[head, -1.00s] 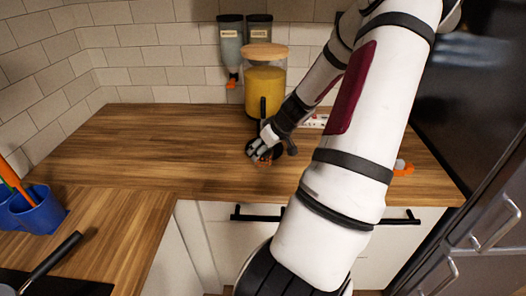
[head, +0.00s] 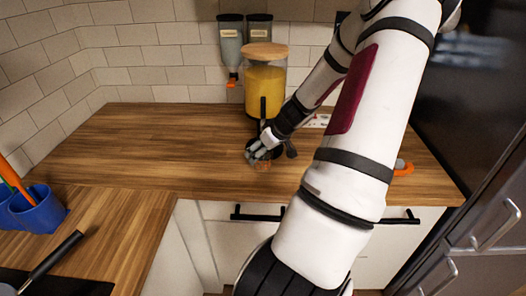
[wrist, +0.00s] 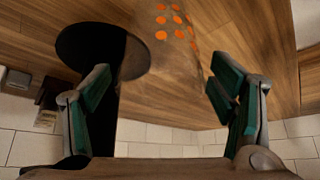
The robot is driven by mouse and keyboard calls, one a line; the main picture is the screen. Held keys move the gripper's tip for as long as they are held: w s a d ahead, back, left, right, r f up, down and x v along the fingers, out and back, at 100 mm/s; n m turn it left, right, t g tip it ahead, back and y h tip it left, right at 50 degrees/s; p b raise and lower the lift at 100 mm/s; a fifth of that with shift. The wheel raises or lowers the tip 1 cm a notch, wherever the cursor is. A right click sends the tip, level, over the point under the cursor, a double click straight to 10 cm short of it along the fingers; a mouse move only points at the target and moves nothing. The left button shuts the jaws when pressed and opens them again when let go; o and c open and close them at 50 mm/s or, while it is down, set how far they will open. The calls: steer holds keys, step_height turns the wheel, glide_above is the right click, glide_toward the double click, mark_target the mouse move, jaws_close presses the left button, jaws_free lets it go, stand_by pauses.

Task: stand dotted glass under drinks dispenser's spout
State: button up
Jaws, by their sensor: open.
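The clear glass with orange dots (head: 263,164) stands on the wooden counter at the foot of the drinks dispenser (head: 265,84), partly hidden by my gripper. In the wrist view, the dotted glass (wrist: 168,22) lies beyond the fingertips, next to a black round disc (wrist: 88,48).
Two wall bottles (head: 231,45) with dark tops hang behind the dispenser. A blue holder (head: 36,210) stands at the left, near a pan handle (head: 55,255). An orange item (head: 403,167) lies right of my arm. The left counter (head: 140,150) is clear.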

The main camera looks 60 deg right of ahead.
steer(key=p+v, duration=0.2)
steer(key=v, duration=1)
steer(key=w+a+r+n+g, duration=0.1)
steer(key=w+a+r, duration=0.2)
steer(key=a, duration=0.4)
steer(key=w+a+r+n+g, duration=0.1)
steer(key=w+a+r, duration=0.2)
steer(key=a, duration=0.4)
steer(key=w+a+r+n, duration=0.1)
steer(key=w+a+r, duration=0.15)
steer(key=a, duration=0.45)
steer(key=s+a+r, duration=0.3)
steer(key=a, duration=0.3)
steer(key=s+a+r+y, duration=0.1)
steer(key=s+a+r, duration=0.3)
steer(key=a, duration=0.3)
steer(key=s+a+r+t+y, duration=0.1)
steer(key=s+a+r, duration=0.2)
steer(key=a, duration=0.3)
steer(key=shift+s+a+n, duration=0.3)
steer(key=shift+s, duration=0.1)
steer(key=shift+r, duration=0.15)
